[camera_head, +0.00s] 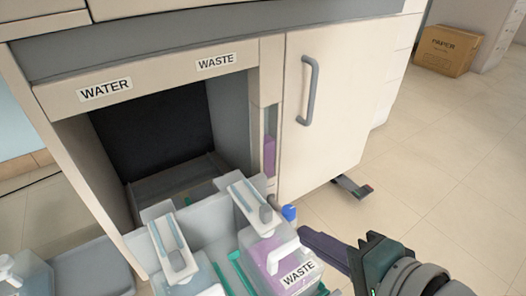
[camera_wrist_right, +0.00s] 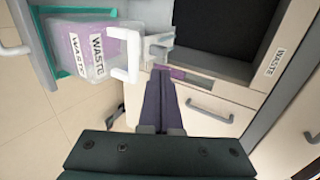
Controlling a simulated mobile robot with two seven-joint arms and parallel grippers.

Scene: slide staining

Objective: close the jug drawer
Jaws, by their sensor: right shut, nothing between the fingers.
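The jug drawer (camera_head: 230,268) is pulled out of the cabinet bay under the WATER and WASTE labels; its teal edge also shows in the right wrist view (camera_wrist_right: 47,44). In it stands the waste jug (camera_head: 262,254), with purple contents, a white handle and a WASTE label; it also shows in the right wrist view (camera_wrist_right: 88,48). A second pale jug (camera_head: 178,258) stands left of it. My right gripper (camera_head: 306,236) is shut and empty, just right of the waste jug; its fingers also show in the right wrist view (camera_wrist_right: 160,78). My left gripper is not in view.
The dark cabinet bay (camera_head: 150,130) is open behind the drawer. A closed cabinet door (camera_head: 335,100) with a grey handle is to its right. Pale containers (camera_head: 90,270) stand at lower left. A PAPER box (camera_head: 446,50) is far off; the floor at right is clear.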

